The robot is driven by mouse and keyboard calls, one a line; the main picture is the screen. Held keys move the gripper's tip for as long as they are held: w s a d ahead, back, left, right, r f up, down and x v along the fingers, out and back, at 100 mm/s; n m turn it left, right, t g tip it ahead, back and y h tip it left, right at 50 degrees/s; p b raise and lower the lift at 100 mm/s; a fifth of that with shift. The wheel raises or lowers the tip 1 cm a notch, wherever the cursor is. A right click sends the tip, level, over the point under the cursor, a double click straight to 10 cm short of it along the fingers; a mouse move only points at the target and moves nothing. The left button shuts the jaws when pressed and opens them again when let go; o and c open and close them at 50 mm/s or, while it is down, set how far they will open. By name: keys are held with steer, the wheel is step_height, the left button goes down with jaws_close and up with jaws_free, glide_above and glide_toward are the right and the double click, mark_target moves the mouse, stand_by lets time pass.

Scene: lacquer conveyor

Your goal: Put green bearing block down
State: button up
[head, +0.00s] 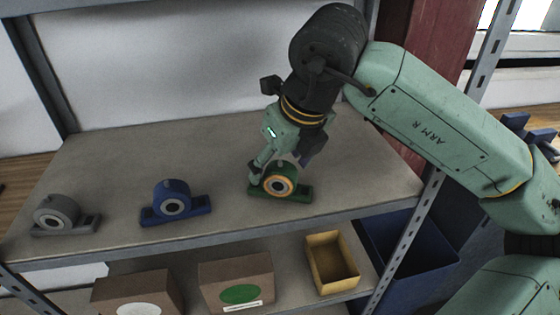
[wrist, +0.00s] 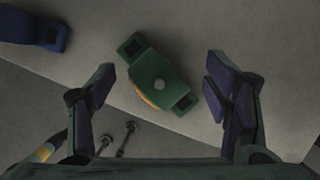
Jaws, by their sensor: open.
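The green bearing block (head: 281,184) stands upright on the shelf board, near its front edge. Its round face has an orange ring around a grey bore. In the wrist view the green bearing block (wrist: 160,80) lies between and ahead of my open fingers, with clear space on both sides. My gripper (wrist: 157,82) is open, and its pads do not touch the block there. In the head view my gripper (head: 277,166) is right above and behind the block, with one finger near its left side.
A blue bearing block (head: 172,201) and a grey one (head: 57,214) stand to the left on the same shelf board (head: 130,160). Below are cardboard boxes (head: 236,280), a yellow bin (head: 332,264) and a blue bin (head: 410,250). A shelf post (head: 410,235) stands at the right.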

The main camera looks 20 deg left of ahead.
steer(key=shift+r, duration=0.2)
steer(key=s+d+r+b, duration=0.1)
steer(key=s+d+b, duration=0.2)
steer(key=s+d, duration=0.4)
steer(key=d, duration=0.3)
steer(key=shift+d+b, duration=0.2)
steer(key=shift+b, duration=0.15)
steer(key=shift+a, duration=0.1)
